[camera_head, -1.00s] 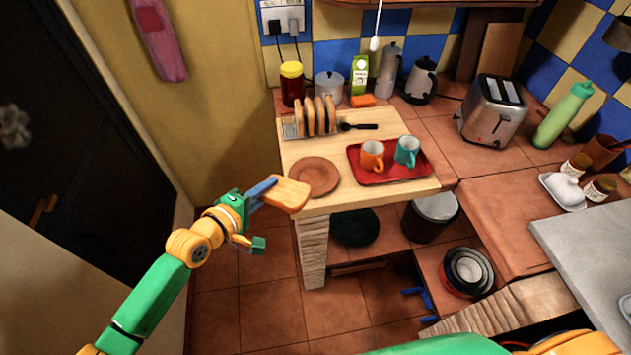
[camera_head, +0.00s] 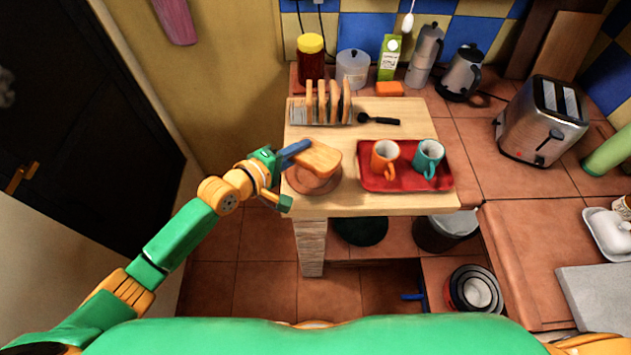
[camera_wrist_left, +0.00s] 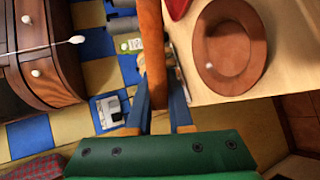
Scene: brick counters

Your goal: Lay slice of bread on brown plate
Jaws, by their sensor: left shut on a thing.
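My left gripper (camera_head: 294,151) is shut on a slice of bread (camera_head: 319,157), gripping it at its left edge. The bread overlaps the brown plate (camera_head: 312,186) in the head view and hides its far part. In the left wrist view the slice (camera_wrist_left: 153,48) shows edge-on between the blue fingers. There the round, empty brown plate (camera_wrist_left: 232,82) lies to its right, with a gap between them, so the bread is held above and apart from it. The plate lies at the front left of the wooden board. My right gripper is out of view.
A red tray (camera_head: 376,182) with an orange mug (camera_head: 384,157) and a teal mug (camera_head: 428,158) is right of the plate. A toast rack (camera_head: 299,112) with several slices and a black utensil (camera_head: 379,119) lie behind. Jar, pot, carton and kettle line the back.

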